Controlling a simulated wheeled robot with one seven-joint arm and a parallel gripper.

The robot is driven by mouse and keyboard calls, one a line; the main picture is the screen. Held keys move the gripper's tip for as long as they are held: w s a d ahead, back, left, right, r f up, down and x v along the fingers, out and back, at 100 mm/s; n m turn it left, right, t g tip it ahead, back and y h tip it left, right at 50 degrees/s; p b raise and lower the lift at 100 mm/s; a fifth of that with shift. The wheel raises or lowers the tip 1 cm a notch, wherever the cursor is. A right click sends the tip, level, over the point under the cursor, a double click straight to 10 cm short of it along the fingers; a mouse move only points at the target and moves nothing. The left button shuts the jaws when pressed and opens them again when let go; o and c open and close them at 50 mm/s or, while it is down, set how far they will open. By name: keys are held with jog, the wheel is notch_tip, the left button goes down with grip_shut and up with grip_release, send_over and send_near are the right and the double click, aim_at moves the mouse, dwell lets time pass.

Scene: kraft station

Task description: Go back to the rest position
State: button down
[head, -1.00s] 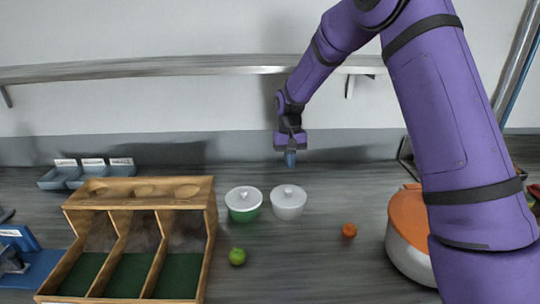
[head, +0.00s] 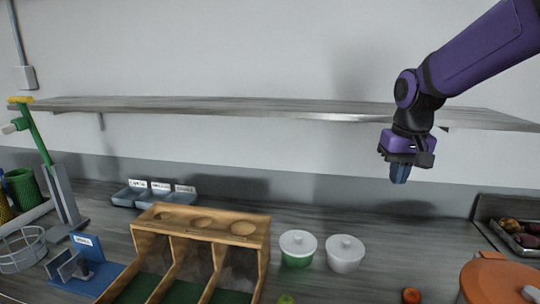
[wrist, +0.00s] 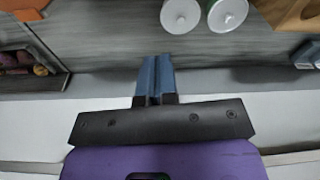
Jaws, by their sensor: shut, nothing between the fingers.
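My gripper (head: 399,174) hangs in the air at the right of the head view, fingers pointing down, just in front of the wall shelf's right part. Its blue fingers are together and hold nothing; they also show closed in the wrist view (wrist: 156,78). Nothing touches the gripper.
A wall shelf (head: 250,107) runs behind my arm. A wooden divided box (head: 262,235) stands left of the bowls. An orange-lidded pot (head: 500,281) and an orange fruit (head: 411,296) are at the lower right. Small labelled trays (head: 152,196) sit at the back left.

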jog(key=s+d+r+t, duration=0.1)
jog(key=s+r+t, duration=0.1)
jog(key=s, duration=0.9)
jog(key=s+d+r+t, duration=0.2)
jog(key=s, duration=1)
jog(key=shift+r, duration=0.1)
